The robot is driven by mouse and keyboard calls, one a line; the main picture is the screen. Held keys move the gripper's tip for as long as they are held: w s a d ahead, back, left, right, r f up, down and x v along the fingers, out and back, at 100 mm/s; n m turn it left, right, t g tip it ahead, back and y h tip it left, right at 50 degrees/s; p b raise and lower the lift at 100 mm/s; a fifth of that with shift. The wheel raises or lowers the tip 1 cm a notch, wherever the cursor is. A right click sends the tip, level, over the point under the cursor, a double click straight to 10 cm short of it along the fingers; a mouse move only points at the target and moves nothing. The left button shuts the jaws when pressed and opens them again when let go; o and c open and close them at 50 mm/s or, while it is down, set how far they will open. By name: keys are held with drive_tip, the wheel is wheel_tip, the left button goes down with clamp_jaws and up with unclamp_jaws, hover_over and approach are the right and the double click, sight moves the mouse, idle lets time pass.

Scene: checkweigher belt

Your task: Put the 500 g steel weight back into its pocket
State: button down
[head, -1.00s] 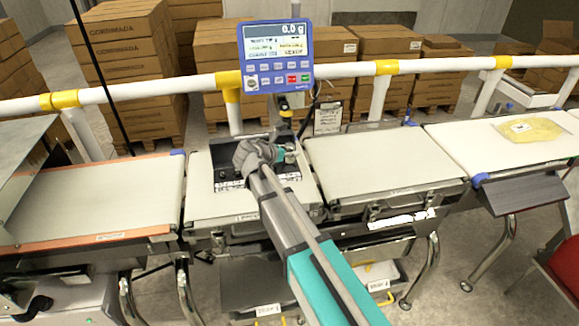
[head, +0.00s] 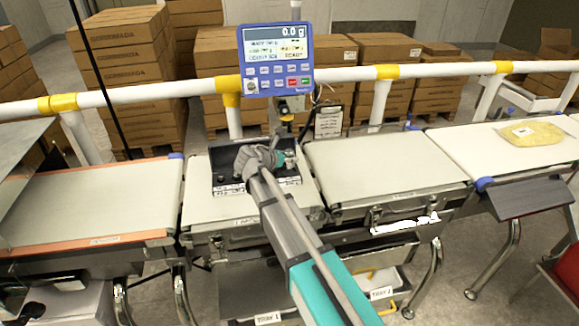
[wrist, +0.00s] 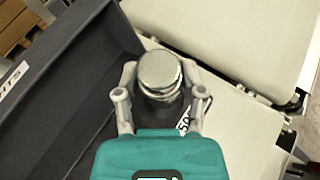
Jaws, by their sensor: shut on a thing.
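The steel weight (wrist: 160,75), a shiny round-topped cylinder, stands between the two fingers of my gripper (wrist: 158,88) in the wrist view. My gripper is shut on it.
The case sits on the pale weighing belt (head: 205,208). Other belts flank it at left (head: 90,205) and right (head: 385,165). A blue display (head: 276,60) reading 0.0 g stands behind, on a white rail (head: 345,72). A yellow bag (head: 530,132) lies far right.

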sight(285, 164)
drive_tip(key=shift+f+b, duration=1.25)
drive_tip(key=shift+f, duration=0.25)
drive_tip(key=shift+f, duration=0.1)
drive_tip(key=shift+c, duration=1)
unclamp_jaws()
drive_tip(key=shift+s+a+r, duration=0.1)
drive_tip(key=shift+s+r, duration=0.15)
drive_tip(key=shift+r, duration=0.05)
drive_tip(key=p+v, duration=0.5)
drive_tip(key=v, duration=0.6)
drive_tip(key=shift+s+a, duration=0.2)
